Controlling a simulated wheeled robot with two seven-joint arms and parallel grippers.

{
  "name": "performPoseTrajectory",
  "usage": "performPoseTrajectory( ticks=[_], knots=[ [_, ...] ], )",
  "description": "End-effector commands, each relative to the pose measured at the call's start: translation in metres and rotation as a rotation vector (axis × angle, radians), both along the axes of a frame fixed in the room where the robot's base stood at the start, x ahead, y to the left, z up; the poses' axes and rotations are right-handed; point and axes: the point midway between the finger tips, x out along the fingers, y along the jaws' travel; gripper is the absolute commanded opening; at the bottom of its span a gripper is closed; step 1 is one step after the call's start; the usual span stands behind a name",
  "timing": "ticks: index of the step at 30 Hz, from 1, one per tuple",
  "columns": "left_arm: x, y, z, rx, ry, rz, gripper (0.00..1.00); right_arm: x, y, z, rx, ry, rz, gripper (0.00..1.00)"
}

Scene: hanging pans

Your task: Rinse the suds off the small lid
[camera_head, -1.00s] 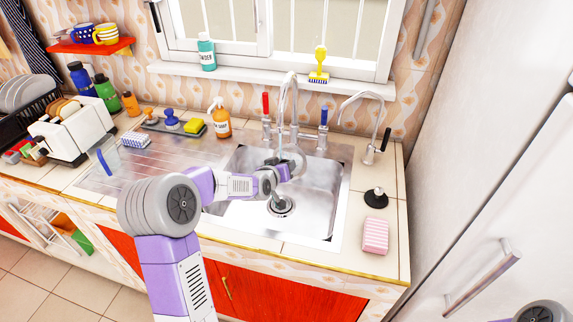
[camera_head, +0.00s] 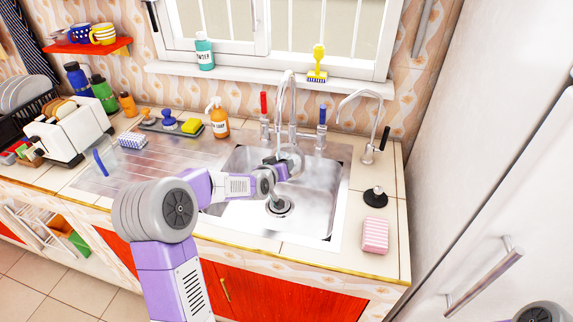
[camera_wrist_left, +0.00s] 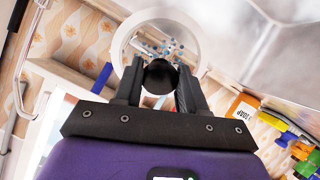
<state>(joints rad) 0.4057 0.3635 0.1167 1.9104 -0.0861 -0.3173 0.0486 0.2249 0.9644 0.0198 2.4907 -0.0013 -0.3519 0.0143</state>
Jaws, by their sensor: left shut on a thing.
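My left gripper (camera_head: 283,165) is over the sink basin (camera_head: 318,200), under the tall middle faucet (camera_head: 290,90). It is shut on the black knob (camera_wrist_left: 160,76) of the small lid, as the left wrist view shows. The lid (camera_wrist_left: 125,42) has a pale round rim. Small whitish and bluish specks, which look like suds (camera_wrist_left: 172,50), show inside its rim. In the head view the lid is small and partly hidden by the gripper. I cannot tell whether water is running. My right gripper is not in view.
A red-handled tap (camera_head: 264,105) and a blue-handled tap (camera_head: 322,115) flank the faucet. A thin second faucet (camera_head: 368,155) stands at right. An orange soap bottle (camera_head: 219,122) stands behind left.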

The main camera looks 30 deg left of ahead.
Motion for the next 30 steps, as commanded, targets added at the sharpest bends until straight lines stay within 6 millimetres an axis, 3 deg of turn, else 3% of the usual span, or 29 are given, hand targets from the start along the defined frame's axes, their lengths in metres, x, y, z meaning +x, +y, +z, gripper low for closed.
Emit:
performPoseTrajectory(
  ticks=[8,30],
  knots=[
    [-0.002,-0.002,0.001,0.001,-0.003,-0.001,0.0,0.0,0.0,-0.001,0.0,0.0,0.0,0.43],
    [-0.051,-0.035,0.001,0.0,-0.002,-0.002,0.0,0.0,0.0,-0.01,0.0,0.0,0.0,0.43]
  ],
)
